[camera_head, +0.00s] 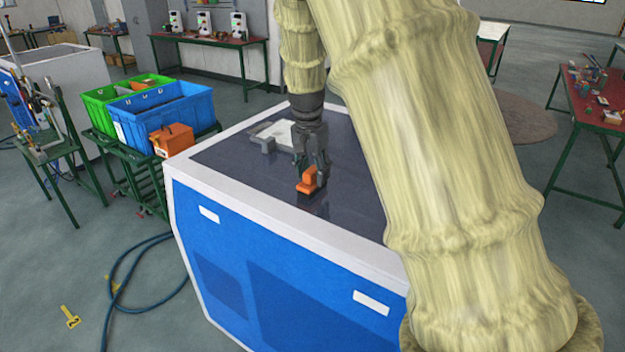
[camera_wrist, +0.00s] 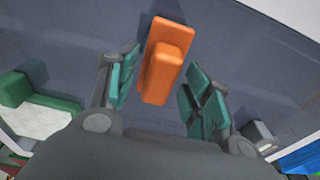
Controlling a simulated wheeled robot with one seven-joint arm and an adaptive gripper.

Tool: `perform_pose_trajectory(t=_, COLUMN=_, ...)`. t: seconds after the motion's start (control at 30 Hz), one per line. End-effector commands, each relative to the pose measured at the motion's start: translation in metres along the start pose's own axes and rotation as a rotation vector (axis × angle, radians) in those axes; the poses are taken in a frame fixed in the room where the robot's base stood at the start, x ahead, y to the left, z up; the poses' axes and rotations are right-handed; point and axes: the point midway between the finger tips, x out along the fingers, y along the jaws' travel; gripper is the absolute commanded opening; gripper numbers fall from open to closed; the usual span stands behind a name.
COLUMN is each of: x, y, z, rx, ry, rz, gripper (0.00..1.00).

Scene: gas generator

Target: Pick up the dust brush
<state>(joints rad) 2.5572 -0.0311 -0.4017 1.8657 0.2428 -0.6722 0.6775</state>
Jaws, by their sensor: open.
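An orange object (camera_head: 308,182), seemingly the dust brush, lies on the dark top of the blue and white cabinet (camera_head: 240,185). In the wrist view the orange object (camera_wrist: 166,58) has a long flat base with a raised handle block. My gripper (camera_head: 313,176) points down just above it. In the wrist view my gripper (camera_wrist: 160,85) is open. The near end of the orange block lies between its two teal-padded fingers, with gaps on both sides. I cannot tell whether any bristles are under it.
A grey-white flat item (camera_head: 272,132) lies behind my gripper on the cabinet top. A green crate (camera_head: 118,92), a blue crate (camera_head: 165,112) and an orange box (camera_head: 172,140) stand on a cart at left.

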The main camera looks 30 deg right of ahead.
Motion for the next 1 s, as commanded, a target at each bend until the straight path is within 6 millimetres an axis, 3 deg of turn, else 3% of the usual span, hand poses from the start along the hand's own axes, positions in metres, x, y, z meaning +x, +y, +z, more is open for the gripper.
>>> perform_pose_trajectory(t=0.17, x=0.000, y=0.000, z=0.000, rx=0.000, ry=0.000, rz=0.000, gripper=0.48)
perform_pose_trajectory(t=0.43, x=0.000, y=0.000, z=0.000, rx=0.000, ry=0.000, rz=0.000, gripper=0.00)
perform_pose_trajectory(t=0.77, x=-0.001, y=-0.001, z=0.000, rx=0.000, ry=0.001, rz=-0.001, gripper=0.00)
perform_pose_trajectory(t=1.0, x=-0.017, y=-0.001, z=-0.002, rx=-0.001, ry=0.003, rz=-0.003, gripper=0.00)
